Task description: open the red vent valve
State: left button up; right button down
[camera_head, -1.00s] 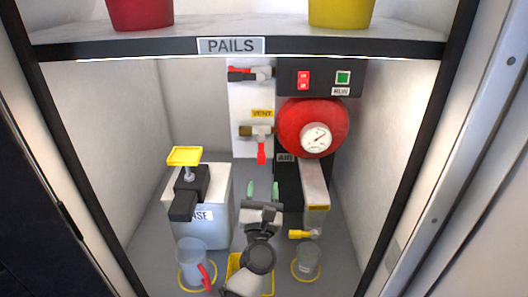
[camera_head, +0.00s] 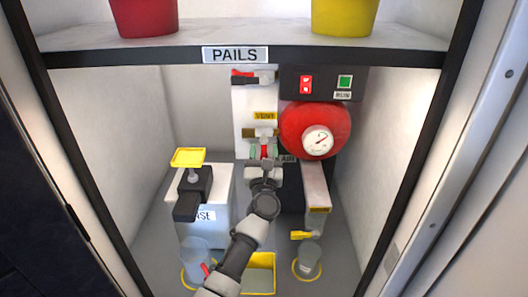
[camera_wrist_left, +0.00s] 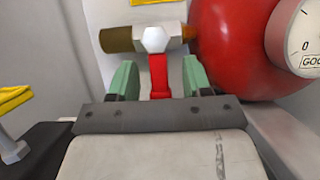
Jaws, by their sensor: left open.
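The red vent valve handle (camera_head: 263,151) hangs down below the yellow VENT label (camera_head: 264,115) on the white panel. In the left wrist view the red handle (camera_wrist_left: 159,76) points down from a silver hex fitting (camera_wrist_left: 157,39) with a brass end at its left. My left gripper (camera_head: 263,152) is open, with its green-tipped fingers on either side of the handle. In the wrist view the left gripper (camera_wrist_left: 160,80) shows gaps between the handle and both fingers. The handle's lower end is hidden behind the gripper body. My right gripper is not in view.
A red tank (camera_head: 312,128) with a gauge stands close to the right of the valve. Another red-handled valve (camera_head: 245,73) is above. A white rinse container (camera_head: 217,216) with a yellow-topped pump is at left.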

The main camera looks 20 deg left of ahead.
pick_arm(q)
grip_shut()
jog(key=shift+a+m, duration=0.1)
jog(key=shift+m, duration=0.2)
jog(key=shift+s+a+r+m+g+h+p, duration=0.2)
jog(key=shift+a+r+m+g+h+p, duration=0.8)
jog(key=shift+m+p, duration=2.05)
jog(key=shift+s+a+r+m+g+h+p, duration=0.2)
jog(key=shift+m+h+p, duration=1.7)
jog(key=shift+m, duration=2.2)
jog(key=shift+s+a+r+m+g+h+p, duration=0.15)
jog(key=shift+a+r+m+g+h+p, duration=0.75)
jog(key=shift+m+p, duration=2.25)
jog(key=shift+d+f+m+t+h+b, duration=0.3)
jog(key=shift+d+m+t+b, duration=0.1)
jog(key=shift+m, duration=0.1)
grip_release()
